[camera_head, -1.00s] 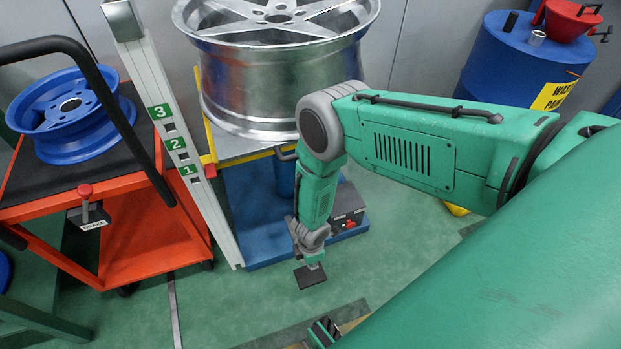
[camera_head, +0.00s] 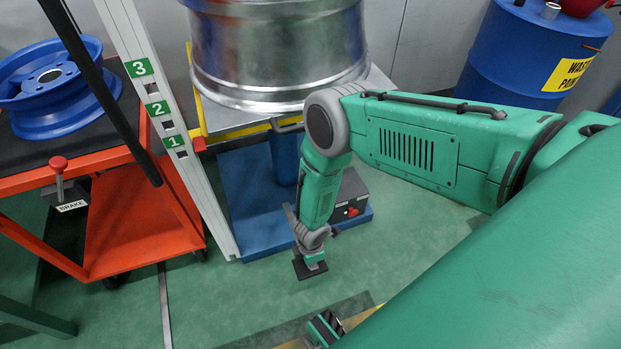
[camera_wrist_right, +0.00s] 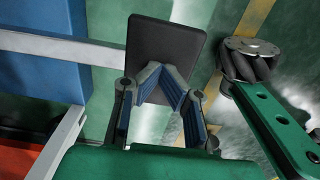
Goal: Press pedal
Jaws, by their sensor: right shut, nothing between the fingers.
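The pedal (camera_head: 302,270) is a flat black plate low over the green floor, in front of the blue lift base. In the right wrist view the pedal (camera_wrist_right: 165,38) stands as a dark rectangle just beyond my fingertips. My right gripper (camera_head: 314,262) points down at the pedal, overlapping it in the head view. In the wrist view the right gripper (camera_wrist_right: 162,78) has its fingers meeting in a point, shut and empty, in front of the plate's near part. I cannot tell whether the tips touch it. My left gripper is not in view.
A silver wheel rim (camera_head: 275,50) rests on the lift platform beside a post (camera_head: 185,180) numbered 1 to 3; a red marker (camera_head: 198,145) is near 1. A red cart (camera_head: 140,225) with a blue rim (camera_head: 55,90) is left. A blue barrel (camera_head: 520,50) stands right.

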